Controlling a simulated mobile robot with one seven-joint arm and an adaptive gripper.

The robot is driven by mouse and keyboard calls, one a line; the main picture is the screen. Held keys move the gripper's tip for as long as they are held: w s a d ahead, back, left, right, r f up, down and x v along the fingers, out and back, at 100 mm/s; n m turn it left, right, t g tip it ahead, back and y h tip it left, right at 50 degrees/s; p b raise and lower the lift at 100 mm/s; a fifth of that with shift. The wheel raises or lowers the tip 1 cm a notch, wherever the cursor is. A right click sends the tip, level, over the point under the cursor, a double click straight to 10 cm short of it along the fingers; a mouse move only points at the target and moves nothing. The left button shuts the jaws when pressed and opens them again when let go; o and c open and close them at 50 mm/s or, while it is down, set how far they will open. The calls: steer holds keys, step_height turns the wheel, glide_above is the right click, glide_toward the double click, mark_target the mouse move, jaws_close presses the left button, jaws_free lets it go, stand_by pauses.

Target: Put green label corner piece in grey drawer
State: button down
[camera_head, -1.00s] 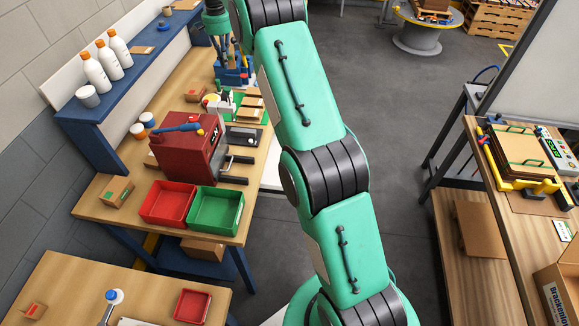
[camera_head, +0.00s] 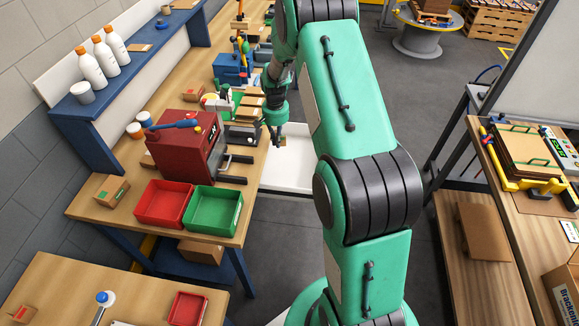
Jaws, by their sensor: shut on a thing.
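My gripper (camera_head: 276,136) points down at the right edge of the long workbench, by the open grey drawer (camera_head: 290,178). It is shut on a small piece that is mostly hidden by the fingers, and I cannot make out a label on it. The drawer is a pale, shallow tray pulled out from the bench on its right side, partly hidden behind my arm. The visible part of its floor looks empty. A brown cardboard-like piece with a green mark (camera_head: 112,190) lies at the bench's near left corner.
A red machine (camera_head: 186,150) stands on the bench left of the drawer. A red bin (camera_head: 162,204) and a green bin (camera_head: 214,211) stand in front of it. A blue shelf (camera_head: 130,62) holds white bottles. Floor right of the drawer is clear.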

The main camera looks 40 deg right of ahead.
steer(key=s+a+f, duration=0.2)
steer(key=s+f, duration=0.5)
steer(key=s, duration=0.1)
steer(key=shift+s+f+n+b, duration=0.15)
steer(key=shift+n+b, duration=0.15)
steer(key=shift+n, duration=0.1)
steer(key=shift+a+f, duration=0.1)
steer(key=shift+f+b, duration=0.5)
steer(key=shift+f, duration=2.55)
steer(key=shift+f+b, duration=0.3)
steer(key=shift+f, duration=1.55)
steer(key=shift+f, duration=0.15)
steer(key=c, duration=1.9)
jaws_free()
steer(key=shift+o, duration=0.2)
